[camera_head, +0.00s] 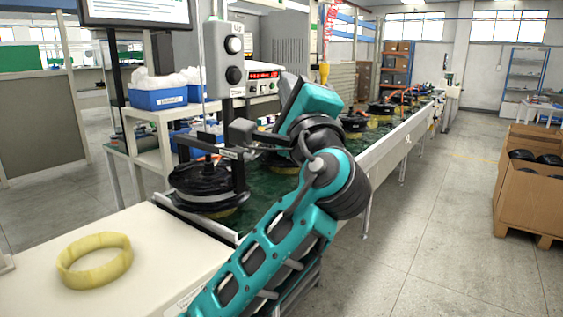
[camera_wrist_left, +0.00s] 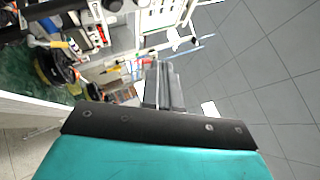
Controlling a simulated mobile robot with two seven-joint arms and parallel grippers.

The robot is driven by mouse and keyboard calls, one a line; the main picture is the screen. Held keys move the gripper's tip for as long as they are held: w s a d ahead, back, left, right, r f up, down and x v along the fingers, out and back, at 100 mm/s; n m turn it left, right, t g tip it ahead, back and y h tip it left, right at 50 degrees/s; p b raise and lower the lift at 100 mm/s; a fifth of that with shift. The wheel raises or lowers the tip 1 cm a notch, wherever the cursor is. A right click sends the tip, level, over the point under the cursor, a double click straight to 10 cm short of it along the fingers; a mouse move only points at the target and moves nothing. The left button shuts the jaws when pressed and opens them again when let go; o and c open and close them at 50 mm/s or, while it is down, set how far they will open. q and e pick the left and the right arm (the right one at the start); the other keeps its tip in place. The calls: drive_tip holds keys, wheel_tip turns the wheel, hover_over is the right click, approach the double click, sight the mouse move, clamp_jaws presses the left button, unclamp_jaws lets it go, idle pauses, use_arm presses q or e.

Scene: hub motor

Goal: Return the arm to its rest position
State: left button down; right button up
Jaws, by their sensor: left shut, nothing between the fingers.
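My left arm, teal and black, rises from the bottom of the head view and bends at a dark elbow joint. My left gripper (camera_head: 240,132) is at its far end, over the near end of the conveyor line, by the black press frame. Its fingers look shut and empty. In the left wrist view the grey fingers of the left gripper (camera_wrist_left: 163,82) lie close together, with nothing between them. My right gripper is not in view.
A black hub motor (camera_head: 204,183) sits on the green conveyor (camera_head: 279,180) below the gripper. A yellow ring (camera_head: 94,261) lies on the white table (camera_head: 160,262). A control box (camera_head: 223,60) stands close behind. A cardboard crate (camera_head: 530,196) is at right; the floor between is clear.

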use_arm(q)
drive_tip(key=w+a+f+m+g+y, duration=0.1)
drive_tip(key=w+a+f+y, duration=0.15)
drive_tip(key=a, duration=0.85)
drive_tip(key=w+a+f+m+y, duration=0.1)
drive_tip(key=a+f+y, duration=0.15)
drive_tip(key=a, duration=0.85)
drive_tip(key=w+a+f+g+y, duration=0.1)
drive_tip(key=w+a+f+y, duration=0.15)
drive_tip(key=a, duration=0.85)
drive_tip(key=s+d+f+n+g+h, duration=0.1)
drive_tip(key=s+f+n+g+h, duration=0.25)
drive_tip(key=f, duration=1.25)
drive_tip(key=s+d+f+m+g+h, duration=0.15)
drive_tip(key=s+f+h, duration=0.35)
drive_tip(key=f, duration=1.2)
drive_tip(key=s+d+f+n+g+h, duration=0.1)
drive_tip(key=s+f+n+g+h, duration=0.2)
drive_tip(key=s+f+n, duration=0.6)
drive_tip(key=s+f+n+g+h, duration=0.2)
drive_tip(key=s+f+h, duration=0.35)
drive_tip(key=s, duration=0.85)
drive_tip(key=d+f+n+y, duration=0.1)
drive_tip(key=d+n, duration=0.4)
drive_tip(key=d, duration=0.5)
drive_tip(key=shift+w+d+f+y, duration=0.3)
drive_tip(key=shift+w+y, duration=0.1)
drive_tip(key=shift+y, duration=0.05)
